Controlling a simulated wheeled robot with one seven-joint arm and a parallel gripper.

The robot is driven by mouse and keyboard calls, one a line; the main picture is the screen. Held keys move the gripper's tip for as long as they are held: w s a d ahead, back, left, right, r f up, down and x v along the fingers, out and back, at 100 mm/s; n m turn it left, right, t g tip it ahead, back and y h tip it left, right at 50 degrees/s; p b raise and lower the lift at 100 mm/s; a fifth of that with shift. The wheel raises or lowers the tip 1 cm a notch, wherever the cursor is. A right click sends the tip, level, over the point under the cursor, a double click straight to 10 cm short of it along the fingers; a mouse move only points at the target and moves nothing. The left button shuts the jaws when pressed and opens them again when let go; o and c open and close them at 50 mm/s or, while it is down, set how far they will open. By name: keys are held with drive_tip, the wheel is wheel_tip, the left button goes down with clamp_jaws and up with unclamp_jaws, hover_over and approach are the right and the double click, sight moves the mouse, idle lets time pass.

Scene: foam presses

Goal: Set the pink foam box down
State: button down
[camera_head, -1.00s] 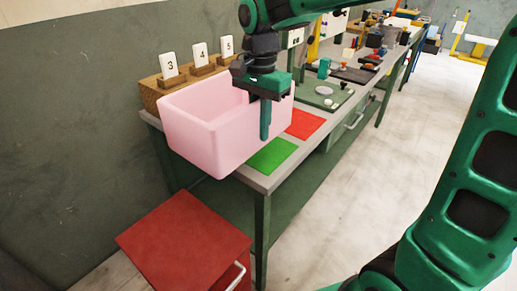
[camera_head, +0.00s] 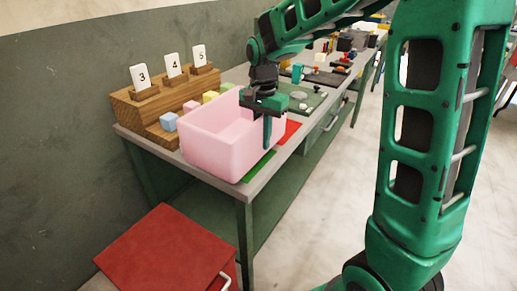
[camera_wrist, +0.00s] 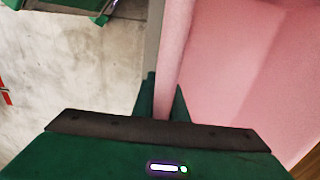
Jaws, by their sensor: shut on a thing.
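The pink foam box (camera_head: 225,150) is an open-topped box at the near end of the long table. It hangs over or rests on the green mat (camera_head: 258,168), which shows only as a strip; I cannot tell whether it touches the table. My gripper (camera_head: 268,132) is shut on the box's right-hand wall, with one green finger outside it. In the wrist view the fingers (camera_wrist: 160,98) straddle the pink wall (camera_wrist: 174,55), and the box's inside (camera_wrist: 245,60) lies to the right.
A wooden stepped stand (camera_head: 150,108) with number cards 3, 4 and 5 and several coloured blocks stands behind the box. A red mat (camera_head: 290,131) lies beyond it. A red-topped cabinet (camera_head: 165,245) stands below the near table end. Tools crowd the table farther back.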

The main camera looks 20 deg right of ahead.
drive_tip(key=shift+f, duration=1.7)
drive_tip(key=shift+f, duration=0.1)
drive_tip(key=c, duration=1.8)
unclamp_jaws()
drive_tip(key=shift+o, duration=0.2)
wheel_tip(320, 180, up, 12)
drive_tip(key=shift+r, duration=0.1)
drive_tip(key=s+d+f+n, duration=0.1)
drive_tip(key=s+d, duration=0.4)
drive_tip(key=s, duration=0.5)
drive_tip(key=s+d+f+n, duration=0.2)
drive_tip(key=s+d+f, duration=0.2)
drive_tip(key=s, duration=0.6)
drive_tip(key=s+d+f+n, duration=0.1)
drive_tip(key=s+d+f, duration=0.1)
drive_tip(key=s+d, duration=0.4)
drive_tip(key=s, duration=0.4)
drive_tip(key=shift+f, duration=0.35)
